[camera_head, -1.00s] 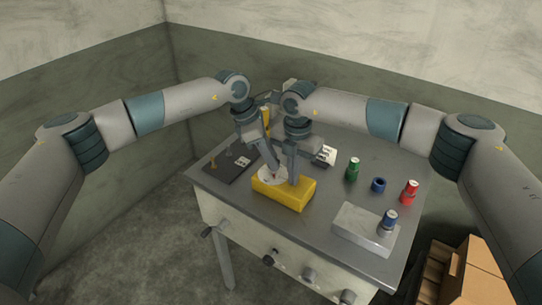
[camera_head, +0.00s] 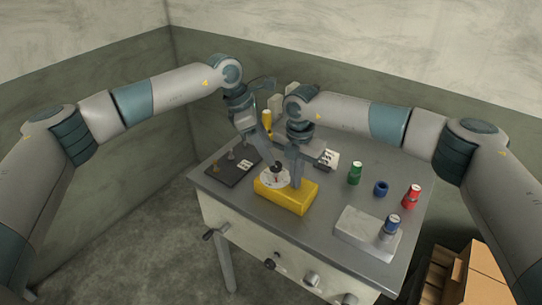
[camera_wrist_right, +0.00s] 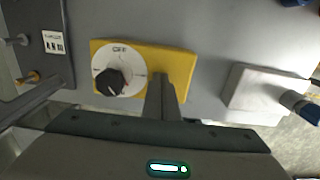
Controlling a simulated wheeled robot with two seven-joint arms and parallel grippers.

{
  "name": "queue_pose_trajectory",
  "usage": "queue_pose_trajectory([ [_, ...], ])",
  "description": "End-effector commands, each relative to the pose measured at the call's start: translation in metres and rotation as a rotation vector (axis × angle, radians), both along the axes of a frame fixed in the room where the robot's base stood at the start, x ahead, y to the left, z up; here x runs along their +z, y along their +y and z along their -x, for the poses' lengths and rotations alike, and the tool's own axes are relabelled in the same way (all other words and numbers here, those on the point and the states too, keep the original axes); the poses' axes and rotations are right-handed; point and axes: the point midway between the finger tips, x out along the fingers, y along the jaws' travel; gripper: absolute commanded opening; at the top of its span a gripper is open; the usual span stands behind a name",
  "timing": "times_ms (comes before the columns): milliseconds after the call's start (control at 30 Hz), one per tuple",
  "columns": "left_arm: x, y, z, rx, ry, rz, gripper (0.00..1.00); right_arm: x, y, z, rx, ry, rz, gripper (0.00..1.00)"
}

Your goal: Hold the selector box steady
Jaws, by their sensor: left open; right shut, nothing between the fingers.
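The yellow selector box (camera_head: 289,194) sits on the grey table (camera_head: 330,213) near its front edge. In the right wrist view, the box (camera_wrist_right: 178,66) shows a white dial plate (camera_wrist_right: 104,54) marked "OFF" and a black knob (camera_wrist_right: 112,82). My right gripper (camera_head: 298,181) is shut and comes down at the right part of the box, beside the dial; whether it touches is unclear. The right wrist view shows its fingers (camera_wrist_right: 163,92) over the box. My left gripper (camera_head: 271,152) is open, above and behind the knob, apart from it.
A dark board (camera_head: 232,166) with small pegs lies left. A green can (camera_head: 354,173), a blue ring (camera_head: 380,188) and a red can (camera_head: 412,197) stand right. A pale block (camera_head: 357,227) is at front right, with a blue can (camera_head: 391,224). A cardboard box (camera_head: 480,275) is beside the table.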

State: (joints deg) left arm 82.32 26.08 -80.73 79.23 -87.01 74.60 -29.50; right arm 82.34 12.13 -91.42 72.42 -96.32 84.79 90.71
Motion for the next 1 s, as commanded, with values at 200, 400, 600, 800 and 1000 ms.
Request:
queue_pose_trajectory([
  [200, 0.036, 0.015, 0.003, 0.001, -0.003, 0.002, 0.48, -0.008, -0.002, 0.003, 0.001, 0.010, 0.008, 0.00],
  [400, 0.058, 0.025, 0.005, 0.002, -0.003, 0.001, 0.48, -0.008, -0.002, 0.003, 0.002, 0.010, 0.008, 0.00],
  [600, 0.066, 0.028, 0.006, 0.002, -0.002, 0.001, 0.48, -0.008, -0.002, 0.003, 0.002, 0.010, 0.008, 0.00],
  [800, 0.066, 0.028, 0.006, 0.001, -0.001, 0.001, 0.48, -0.008, -0.002, 0.004, 0.001, 0.011, 0.007, 0.00],
  [1000, 0.063, 0.027, 0.008, -0.006, 0.003, 0.008, 0.37, -0.008, -0.002, 0.004, 0.001, 0.011, 0.007, 0.00],
])
